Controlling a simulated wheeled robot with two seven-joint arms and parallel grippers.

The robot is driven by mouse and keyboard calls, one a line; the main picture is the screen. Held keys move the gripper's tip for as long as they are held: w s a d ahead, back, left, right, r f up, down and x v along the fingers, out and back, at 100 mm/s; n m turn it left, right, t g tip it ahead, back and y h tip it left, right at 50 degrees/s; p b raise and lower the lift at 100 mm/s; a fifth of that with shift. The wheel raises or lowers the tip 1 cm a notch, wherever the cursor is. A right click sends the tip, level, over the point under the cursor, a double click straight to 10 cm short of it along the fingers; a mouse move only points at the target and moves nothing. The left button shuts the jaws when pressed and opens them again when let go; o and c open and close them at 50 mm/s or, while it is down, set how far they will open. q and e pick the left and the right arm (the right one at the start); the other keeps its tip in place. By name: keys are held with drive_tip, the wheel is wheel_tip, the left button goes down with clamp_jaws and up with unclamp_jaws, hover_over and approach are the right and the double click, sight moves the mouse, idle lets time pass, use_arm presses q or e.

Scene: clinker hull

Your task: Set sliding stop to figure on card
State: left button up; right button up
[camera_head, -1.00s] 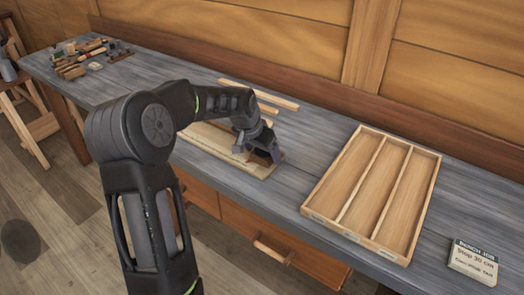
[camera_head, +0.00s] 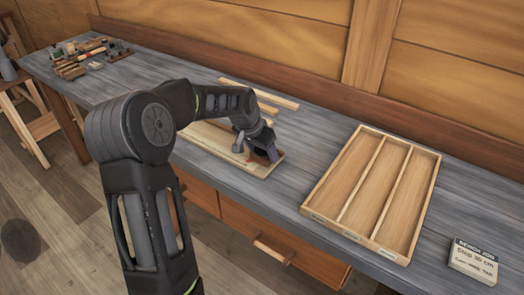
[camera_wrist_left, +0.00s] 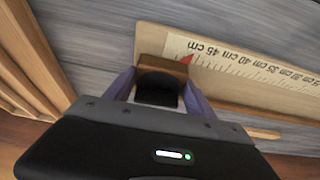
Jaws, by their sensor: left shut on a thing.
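The measuring board (camera_head: 265,170) lies on the bench with a pale scale (camera_wrist_left: 245,66) along it. The sliding stop (camera_wrist_left: 152,68) is a brown block with a red pointer (camera_wrist_left: 187,59) near the 45 cm end of the scale. My left gripper (camera_head: 262,155) is at the board's near right end. In the wrist view my left gripper (camera_wrist_left: 158,90) has a finger on each side of the stop's dark knob (camera_wrist_left: 158,86) and is shut on it. The card (camera_head: 473,262) stands at the bench's right; its blurred figure seems to read "Stop 30 cm". My right gripper is out of view.
A wooden tray (camera_head: 314,214) with three long, empty compartments lies right of the board. Wood strips (camera_head: 258,94) lie behind the board. Small tools and blocks (camera_head: 85,55) are at the far left. The bench between board and tray is clear.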

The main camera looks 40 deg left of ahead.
use_arm(q)
clamp_jaws()
